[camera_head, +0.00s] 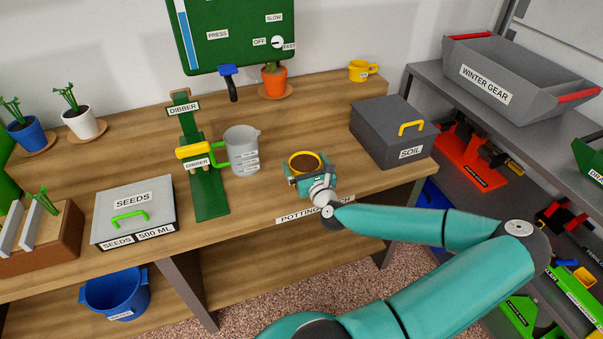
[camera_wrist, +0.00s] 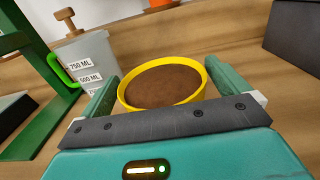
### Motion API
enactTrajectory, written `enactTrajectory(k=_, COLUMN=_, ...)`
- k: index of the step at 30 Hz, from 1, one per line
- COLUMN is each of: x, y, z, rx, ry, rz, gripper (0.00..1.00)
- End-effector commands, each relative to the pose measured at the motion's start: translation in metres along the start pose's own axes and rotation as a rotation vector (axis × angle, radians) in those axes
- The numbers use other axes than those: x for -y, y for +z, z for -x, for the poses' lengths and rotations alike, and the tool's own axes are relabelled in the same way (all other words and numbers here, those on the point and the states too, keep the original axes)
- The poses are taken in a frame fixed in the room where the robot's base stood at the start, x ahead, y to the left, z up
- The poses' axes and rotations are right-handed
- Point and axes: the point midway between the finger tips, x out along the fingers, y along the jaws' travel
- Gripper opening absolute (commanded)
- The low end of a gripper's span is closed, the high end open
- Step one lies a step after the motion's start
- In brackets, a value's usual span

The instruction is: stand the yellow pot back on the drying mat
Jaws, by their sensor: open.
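A yellow pot (camera_head: 305,155) full of brown soil stands upright on the workbench, right of the measuring jug. In the wrist view its yellow rim (camera_wrist: 205,88) shows level between my fingers, and its lower body is hidden behind my gripper. My gripper (camera_head: 307,172) is open, with one finger on each side of the pot. It also shows in the wrist view (camera_wrist: 162,75). I cannot tell whether either finger touches the pot. I cannot make out a drying mat in either view.
A grey measuring jug (camera_head: 242,150) stands left of the pot, beside a green dibber stand (camera_head: 210,190). A grey soil box (camera_head: 385,145) is to the right.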

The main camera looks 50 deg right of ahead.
Motion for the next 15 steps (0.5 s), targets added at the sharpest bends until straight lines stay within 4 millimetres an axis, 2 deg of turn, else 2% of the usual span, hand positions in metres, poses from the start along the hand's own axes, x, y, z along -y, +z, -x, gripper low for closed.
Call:
enactTrajectory(k=14, x=0.0031, y=0.0002, z=0.0055, rx=0.0, ry=-0.002, rz=0.0, gripper=1.0)
enactTrajectory(k=15, x=0.0032, y=0.0002, z=0.0056, rx=0.0, ry=-0.002, rz=0.0, gripper=0.92)
